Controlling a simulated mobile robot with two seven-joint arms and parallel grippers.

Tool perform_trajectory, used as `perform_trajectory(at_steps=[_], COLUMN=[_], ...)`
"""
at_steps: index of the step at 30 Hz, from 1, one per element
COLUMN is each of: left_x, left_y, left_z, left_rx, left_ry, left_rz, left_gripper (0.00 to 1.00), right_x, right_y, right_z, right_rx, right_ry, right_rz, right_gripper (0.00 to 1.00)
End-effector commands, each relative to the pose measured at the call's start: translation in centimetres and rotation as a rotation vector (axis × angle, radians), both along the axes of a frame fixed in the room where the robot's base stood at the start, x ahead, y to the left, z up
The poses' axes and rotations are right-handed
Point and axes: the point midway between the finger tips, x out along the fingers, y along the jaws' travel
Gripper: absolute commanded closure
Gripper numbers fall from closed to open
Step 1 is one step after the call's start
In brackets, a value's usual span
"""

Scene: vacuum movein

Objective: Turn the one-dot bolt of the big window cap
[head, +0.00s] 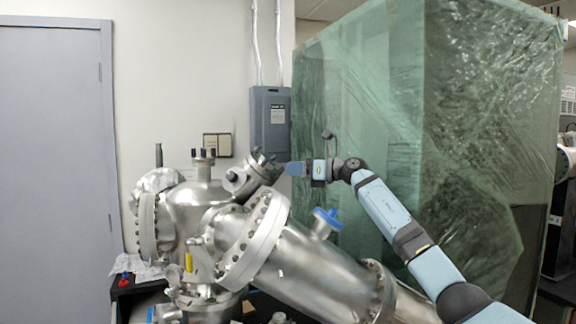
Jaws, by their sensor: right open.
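A steel vacuum chamber (200,205) stands at the lower left of the head view. A tilted capped port (250,175) rises from its upper right and carries several dark bolts; it looks like the big window cap, though I cannot be sure. The dot marks are too small to make out, so I cannot tell which bolt has one dot. My right gripper (288,169) is open and reaches in from the right, with its fingertips close to the right-hand bolts of this cap. Whether it touches a bolt cannot be told. My left gripper is not in view.
A smaller port (203,156) with dark bolts stands upright on the chamber. A grey electrical box (270,120) hangs on the wall behind, and a green plastic-covered enclosure (470,110) fills the right.

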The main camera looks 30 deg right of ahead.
Motion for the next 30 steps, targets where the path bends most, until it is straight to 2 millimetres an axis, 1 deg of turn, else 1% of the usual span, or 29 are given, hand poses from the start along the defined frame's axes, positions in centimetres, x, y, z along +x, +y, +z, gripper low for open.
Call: perform_trajectory(at_steps=[1, 6, 16, 17, 18, 20, 21, 22, 30], left_x=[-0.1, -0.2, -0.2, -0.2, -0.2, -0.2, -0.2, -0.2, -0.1], left_y=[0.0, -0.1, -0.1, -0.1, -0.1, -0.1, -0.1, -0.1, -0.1], left_z=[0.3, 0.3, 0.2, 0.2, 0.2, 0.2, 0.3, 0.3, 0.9], left_rx=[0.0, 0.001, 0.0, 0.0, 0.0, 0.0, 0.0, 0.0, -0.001], left_ry=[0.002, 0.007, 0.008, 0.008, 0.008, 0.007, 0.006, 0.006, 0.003], left_rz=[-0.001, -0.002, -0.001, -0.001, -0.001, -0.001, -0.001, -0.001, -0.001], left_gripper=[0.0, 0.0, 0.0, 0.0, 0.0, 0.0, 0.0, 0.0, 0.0], right_x=[0.6, 1.7, 1.9, 1.9, 1.9, 1.9, 1.9, 1.9, 1.9], right_y=[0.5, 1.3, 1.5, 1.5, 1.5, 1.5, 1.5, 1.5, 1.5], right_z=[0.2, 0.1, 0.0, 0.0, 0.0, 0.0, 0.0, 0.0, 0.1], right_rx=[0.003, 0.001, 0.0, 0.0, 0.0, 0.0, 0.0, 0.0, 0.007], right_ry=[-0.001, -0.001, -0.001, -0.001, -0.001, -0.001, -0.001, -0.001, 0.006], right_rz=[0.002, 0.0, 0.0, 0.0, 0.0, 0.0, 0.0, 0.0, -0.012], right_gripper=[0.6, 0.6, 0.6, 0.67, 0.76, 0.9, 0.99, 1.0, 1.0])
